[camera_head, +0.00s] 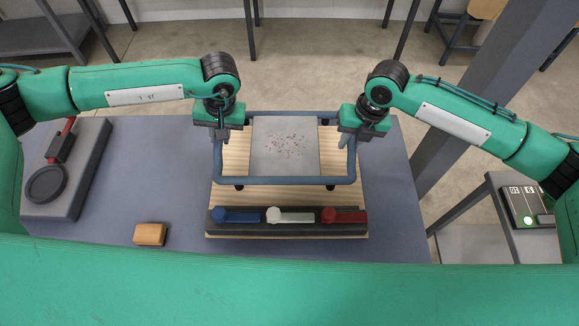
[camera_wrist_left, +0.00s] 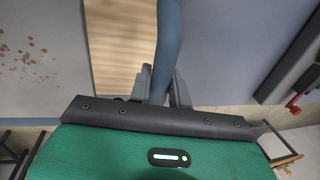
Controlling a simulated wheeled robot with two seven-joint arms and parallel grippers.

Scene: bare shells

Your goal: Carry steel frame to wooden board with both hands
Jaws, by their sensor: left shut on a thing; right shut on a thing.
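The steel frame (camera_head: 286,181) is a blue-grey rectangle of tube with rounded corners. In the head view it is over the wooden board (camera_head: 232,198), around a grey plate with brown specks (camera_head: 284,146). I cannot tell whether it rests on the board or hangs just above. My left gripper (camera_head: 220,135) is shut on the frame's left side. In the left wrist view the tube (camera_wrist_left: 168,45) runs between the fingers of this gripper (camera_wrist_left: 164,85). My right gripper (camera_head: 349,138) is shut on the frame's right side. Its fingertips are partly hidden.
A dark tray (camera_head: 260,222) with blue, white and red handles lies along the board's near edge. An orange-brown block (camera_head: 150,234) lies on the grey table (camera_head: 110,215). A grey fixture with a round pad (camera_head: 46,184) is at left. A side stand holds a green-lit box (camera_head: 527,206).

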